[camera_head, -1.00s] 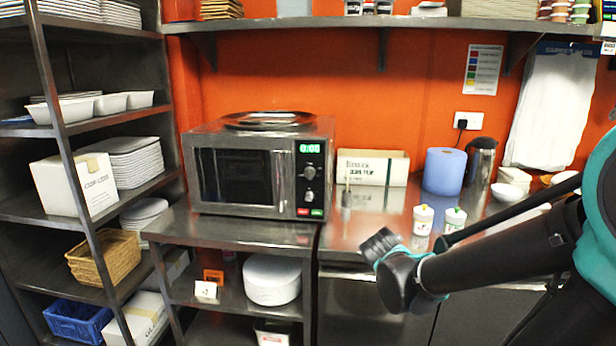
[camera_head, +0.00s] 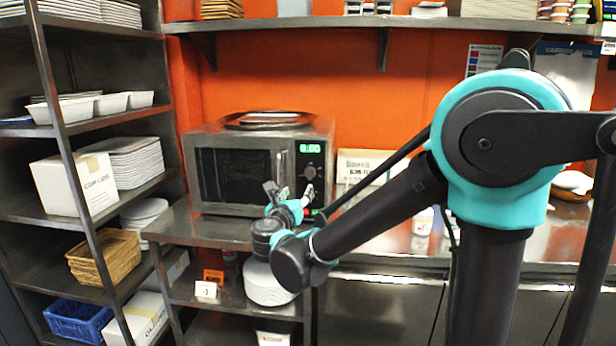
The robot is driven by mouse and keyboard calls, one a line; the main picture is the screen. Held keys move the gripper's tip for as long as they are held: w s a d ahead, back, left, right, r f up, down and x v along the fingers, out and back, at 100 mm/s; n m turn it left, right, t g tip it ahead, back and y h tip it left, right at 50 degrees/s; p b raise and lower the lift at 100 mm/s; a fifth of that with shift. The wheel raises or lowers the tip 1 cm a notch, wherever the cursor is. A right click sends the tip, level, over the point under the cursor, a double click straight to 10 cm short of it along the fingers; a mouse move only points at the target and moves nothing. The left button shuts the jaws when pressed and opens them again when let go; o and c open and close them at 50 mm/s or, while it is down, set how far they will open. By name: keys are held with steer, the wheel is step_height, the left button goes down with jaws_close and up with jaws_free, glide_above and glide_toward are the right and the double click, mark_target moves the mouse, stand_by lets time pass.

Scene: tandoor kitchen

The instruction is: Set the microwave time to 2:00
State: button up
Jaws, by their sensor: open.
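The microwave (camera_head: 236,178) stands on the steel counter with its door shut. Its green display (camera_head: 310,147) is lit; the digits are too small to read surely, but they start with 0. The upper knob (camera_head: 310,172) on the control panel shows just below the display. My gripper (camera_head: 289,190) is in front of the panel's left edge and the door handle, fingers pointing up and apart, empty. The right finger overlaps the lower knob, largely hiding it; I cannot tell whether it touches.
A round metal tray (camera_head: 268,119) lies on top of the microwave. A cardboard box (camera_head: 358,165) stands to its right, partly behind my arm. My arm hides much of the right counter. Steel shelves (camera_head: 60,120) stand on the left.

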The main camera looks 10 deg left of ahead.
mark_target(308, 175)
steer(key=w, duration=0.5)
steer(key=w+d, duration=0.1)
steer(key=w, duration=0.9)
steer(key=shift+w+d, duration=0.25)
steer(key=shift+d, duration=0.1)
steer(key=shift+c, duration=0.3)
steer(key=c, duration=1.1)
